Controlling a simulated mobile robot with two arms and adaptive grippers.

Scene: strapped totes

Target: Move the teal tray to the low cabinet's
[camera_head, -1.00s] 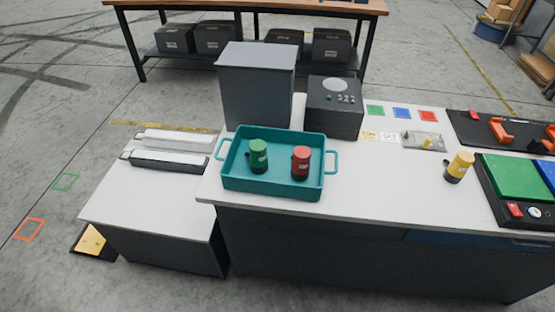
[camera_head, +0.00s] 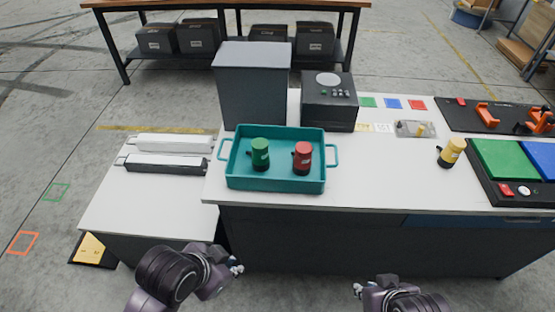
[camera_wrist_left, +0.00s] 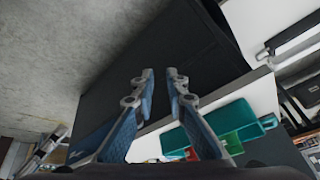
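The teal tray (camera_head: 275,183) sits on the white top of the taller counter, near its left end, with a loop handle on each short side. A green cup-like item (camera_head: 260,155) and a red one (camera_head: 302,158) stand inside it. The low cabinet (camera_head: 150,210) adjoins on the left, with a lower white top. My left gripper (camera_head: 236,267) is in front of the counter, below the tray and apart from it. The left wrist view shows its two fingers (camera_wrist_left: 160,88) spread with nothing between them. My right gripper (camera_head: 358,291) is at the bottom edge, its fingers too small to judge.
Two long bars (camera_head: 165,163) lie at the back of the low cabinet's top; its front is clear. A tall grey box (camera_head: 252,88) and a dark device (camera_head: 329,103) stand behind the tray. A yellow item (camera_head: 452,152) stands to the right.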

